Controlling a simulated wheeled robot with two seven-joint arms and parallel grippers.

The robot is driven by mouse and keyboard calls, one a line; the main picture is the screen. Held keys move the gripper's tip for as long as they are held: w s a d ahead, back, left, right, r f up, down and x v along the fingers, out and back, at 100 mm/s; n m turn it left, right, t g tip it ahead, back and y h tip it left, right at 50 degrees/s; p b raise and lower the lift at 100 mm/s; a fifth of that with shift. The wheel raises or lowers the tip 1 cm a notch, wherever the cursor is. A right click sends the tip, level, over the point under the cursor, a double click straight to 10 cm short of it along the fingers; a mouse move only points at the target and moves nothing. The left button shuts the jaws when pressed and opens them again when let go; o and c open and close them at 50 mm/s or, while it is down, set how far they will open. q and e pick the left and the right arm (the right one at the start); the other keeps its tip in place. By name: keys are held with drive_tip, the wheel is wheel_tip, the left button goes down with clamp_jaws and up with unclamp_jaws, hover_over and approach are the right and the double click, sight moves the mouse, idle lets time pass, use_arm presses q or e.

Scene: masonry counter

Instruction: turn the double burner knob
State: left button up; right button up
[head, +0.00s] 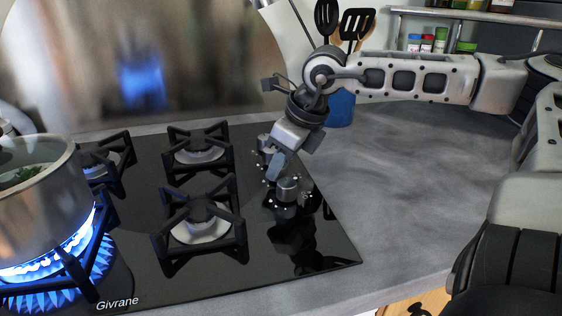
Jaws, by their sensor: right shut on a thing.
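The black glass cooktop (265,270) has a column of metal knobs with white dial marks along its right side. A front knob (287,188) stands clear in view, just in front of my right gripper. A back knob (264,142) shows behind the gripper. My right gripper (274,166) points down at the knob column between these two and is shut on a knob there, mostly hidden by the fingers. I cannot tell from markings which knob belongs to the double burner. My left gripper is not in view.
A steel pot (45,215) stands over a lit blue flame (85,260) at the left. Black grates (200,215) cover the other burners. A blue utensil holder (341,107) stands behind my right arm. The grey counter (400,190) at the right is clear.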

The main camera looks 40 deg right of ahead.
drive_tip(key=shift+w+d+n+g+y+b, duration=0.1)
drive_tip(key=shift+n+g+y+b, duration=0.35)
drive_tip(key=shift+n, duration=1.1)
drive_tip(key=shift+d+n+g+y+b, duration=0.1)
drive_tip(key=shift+n+g+y, duration=0.3)
drive_tip(key=shift+n, duration=1.15)
drive_tip(key=shift+y, duration=0.25)
drive_tip(key=o, duration=1)
drive_tip(key=v, duration=0.8)
drive_tip(key=p+v, duration=0.1)
drive_tip(key=v, duration=0.7)
drive_tip(key=shift+s+a, duration=0.1)
drive_tip(key=shift+s, duration=0.15)
drive_tip(key=shift+f, duration=0.1)
